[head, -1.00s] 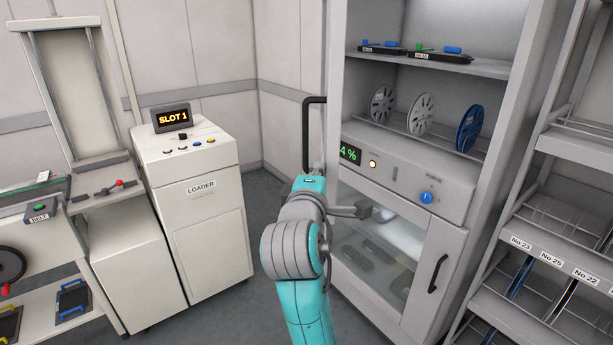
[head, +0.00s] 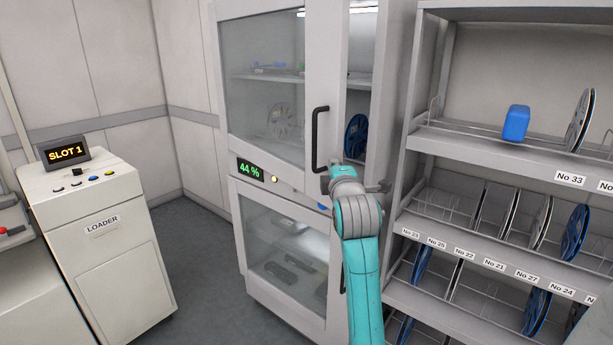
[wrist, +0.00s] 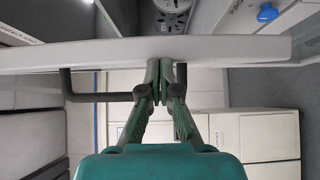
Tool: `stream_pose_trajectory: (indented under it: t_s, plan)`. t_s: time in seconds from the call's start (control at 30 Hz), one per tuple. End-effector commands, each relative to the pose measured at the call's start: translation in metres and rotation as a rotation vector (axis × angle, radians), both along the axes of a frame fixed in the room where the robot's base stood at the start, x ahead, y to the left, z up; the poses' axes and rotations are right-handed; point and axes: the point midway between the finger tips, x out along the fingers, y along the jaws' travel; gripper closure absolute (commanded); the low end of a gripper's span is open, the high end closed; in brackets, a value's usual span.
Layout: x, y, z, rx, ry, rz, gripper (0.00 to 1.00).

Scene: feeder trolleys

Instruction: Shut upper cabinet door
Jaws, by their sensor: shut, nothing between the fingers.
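The upper cabinet door (head: 262,70), a glass pane in a grey frame with a black handle (head: 320,140), stands partly open in the head view. A gap at its right side shows the cabinet's inside and a blue reel (head: 356,135). In the wrist view the door (wrist: 110,52) crosses the picture nearly edge-on, with its handle (wrist: 100,97) to the left. My gripper (wrist: 165,66) is shut and empty, its fingertips at the door's outer face beside the handle; contact is not certain.
The lower cabinet door (head: 285,265) looks shut. A panel reading 44 % (head: 250,170) sits between the doors. A reel rack (head: 480,150) stands close at the right of my arm. The loader (head: 105,235) stands at the left, with free floor between it and the cabinet.

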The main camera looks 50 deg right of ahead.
Motion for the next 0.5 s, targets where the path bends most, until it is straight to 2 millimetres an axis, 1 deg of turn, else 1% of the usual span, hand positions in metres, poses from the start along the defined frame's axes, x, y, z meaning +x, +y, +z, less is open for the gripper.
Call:
stream_pose_trajectory:
  t_s: [0.03,0.2,0.4,0.5]
  plan:
    - [-0.004,-0.016,0.0,0.001,0.001,-0.006,1.0]
    - [-0.009,-0.052,0.0,0.001,0.001,-0.003,1.0]
    - [-0.011,-0.08,0.0,0.001,0.001,-0.001,1.0]
    - [-0.012,-0.087,0.0,0.0,0.001,0.0,1.0]
